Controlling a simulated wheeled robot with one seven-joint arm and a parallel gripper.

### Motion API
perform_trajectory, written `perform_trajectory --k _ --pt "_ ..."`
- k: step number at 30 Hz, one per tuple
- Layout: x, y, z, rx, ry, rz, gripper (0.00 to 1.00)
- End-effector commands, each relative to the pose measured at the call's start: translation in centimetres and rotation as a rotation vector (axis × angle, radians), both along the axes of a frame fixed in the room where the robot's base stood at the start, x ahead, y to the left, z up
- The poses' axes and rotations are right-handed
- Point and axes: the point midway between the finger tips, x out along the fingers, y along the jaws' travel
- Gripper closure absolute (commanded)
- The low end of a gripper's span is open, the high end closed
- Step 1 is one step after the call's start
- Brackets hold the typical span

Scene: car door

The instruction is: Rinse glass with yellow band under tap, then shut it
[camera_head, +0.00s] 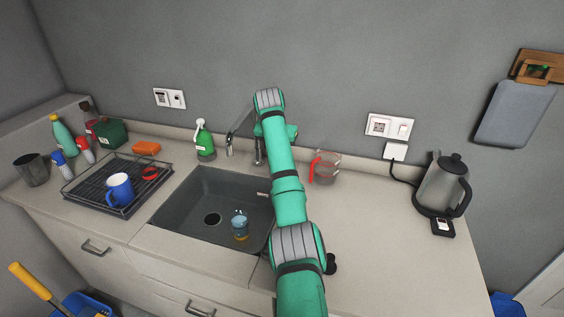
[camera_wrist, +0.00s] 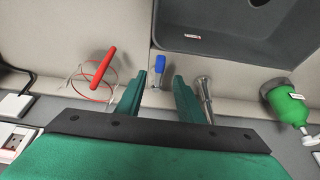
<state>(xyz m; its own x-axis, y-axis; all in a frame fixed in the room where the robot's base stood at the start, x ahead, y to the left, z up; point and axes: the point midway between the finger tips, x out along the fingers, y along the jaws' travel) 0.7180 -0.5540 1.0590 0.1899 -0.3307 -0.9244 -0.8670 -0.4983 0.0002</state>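In the head view my arm hides my fingers. No water stream is clearly visible.
A red-handled measuring jug (camera_head: 324,168) stands right of my arm, and a kettle (camera_head: 443,185) farther right. A green spray bottle (camera_head: 204,140) stands behind the sink. A dish rack (camera_head: 100,200) holds a blue mug (camera_head: 119,188). The right front counter is clear.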

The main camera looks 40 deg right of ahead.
Motion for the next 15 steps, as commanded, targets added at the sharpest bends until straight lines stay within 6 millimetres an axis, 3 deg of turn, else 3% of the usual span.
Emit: perform_trajectory --k 6,15 --pt "-0.6 1.1 3.0 0.001 -0.001 -0.001 0.66" --pt "-0.9 1.5 4.0 0.002 0.001 -0.001 0.66"
